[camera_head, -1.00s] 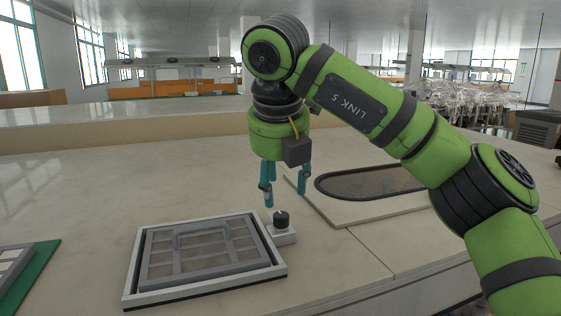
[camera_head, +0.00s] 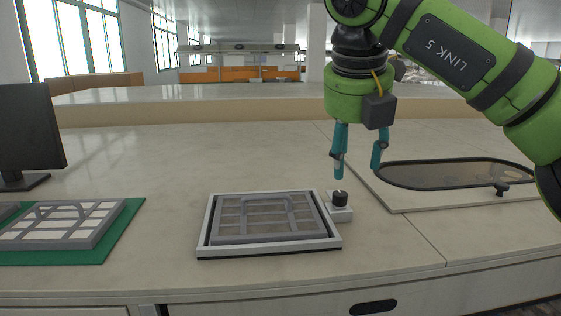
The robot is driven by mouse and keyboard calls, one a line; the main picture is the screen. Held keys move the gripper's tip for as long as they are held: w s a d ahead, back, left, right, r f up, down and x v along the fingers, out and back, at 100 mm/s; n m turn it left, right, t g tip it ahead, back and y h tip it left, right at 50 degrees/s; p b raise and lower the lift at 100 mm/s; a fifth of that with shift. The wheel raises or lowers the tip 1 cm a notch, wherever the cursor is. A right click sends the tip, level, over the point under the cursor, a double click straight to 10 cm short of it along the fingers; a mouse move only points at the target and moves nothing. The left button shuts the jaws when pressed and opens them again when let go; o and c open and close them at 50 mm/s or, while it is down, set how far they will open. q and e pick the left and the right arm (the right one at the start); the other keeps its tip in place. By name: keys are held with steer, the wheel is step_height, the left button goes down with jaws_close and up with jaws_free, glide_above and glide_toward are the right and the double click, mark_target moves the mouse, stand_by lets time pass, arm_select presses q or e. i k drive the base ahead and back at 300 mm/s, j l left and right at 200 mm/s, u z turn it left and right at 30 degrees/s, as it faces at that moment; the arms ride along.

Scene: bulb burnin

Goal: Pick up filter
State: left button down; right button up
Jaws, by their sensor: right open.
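A grey filter (camera_head: 265,217) with a raised handle lies in a pale rectangular frame (camera_head: 203,231) on the counter. A second filter, with white panels (camera_head: 62,223) and a grey frame and handle, lies on a green mat (camera_head: 122,226) at the left. My right gripper (camera_head: 357,172) points down with its teal fingers apart and nothing between them. It hangs above and slightly right of a black knob (camera_head: 340,199) on a small white block, beside the frame's right side. My left gripper is not in view.
A black monitor (camera_head: 28,130) stands at the left, behind the green mat. A dark oval recess (camera_head: 450,174) with a black rim and a small black knob lies at the right. The counter between mat and frame is clear.

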mark_target(265, 217)
steer(key=k, duration=1.3)
